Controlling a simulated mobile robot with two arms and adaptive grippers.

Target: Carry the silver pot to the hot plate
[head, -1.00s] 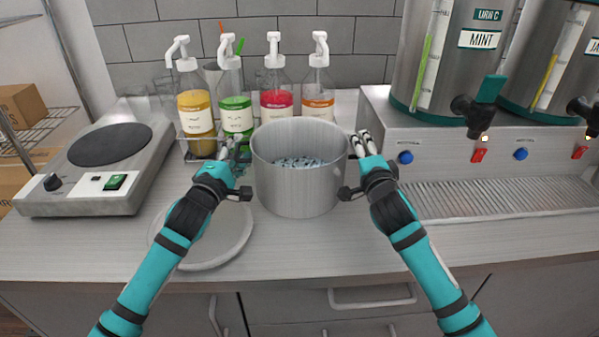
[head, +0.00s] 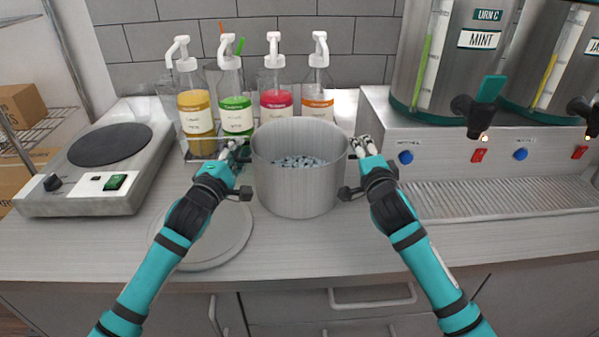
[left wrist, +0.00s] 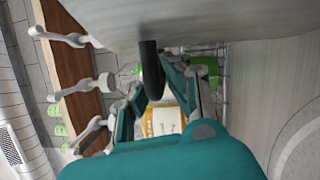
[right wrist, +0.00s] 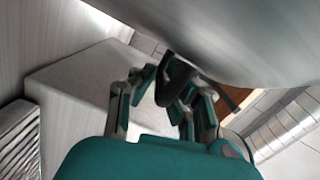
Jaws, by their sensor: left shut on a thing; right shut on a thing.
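The silver pot (head: 299,185) stands upright in the middle of the counter in the head view, with bluish-white bits inside. My left gripper (head: 240,170) is at the pot's left side, shut on its black left handle (left wrist: 151,70), seen in the left wrist view. My right gripper (head: 354,168) is at the pot's right side, shut on the right handle (right wrist: 172,78), seen in the right wrist view. I cannot tell whether the pot's base touches the counter. The hot plate (head: 100,165), a grey unit with a dark round top, is at the left.
A round grey plate (head: 215,248) lies on the counter, partly under my left arm. Several pump bottles (head: 236,110) stand in a rack behind the pot. A drink dispenser (head: 445,150) with a drip tray (head: 500,196) stands at the right. The counter (head: 300,250) in front of the pot is clear.

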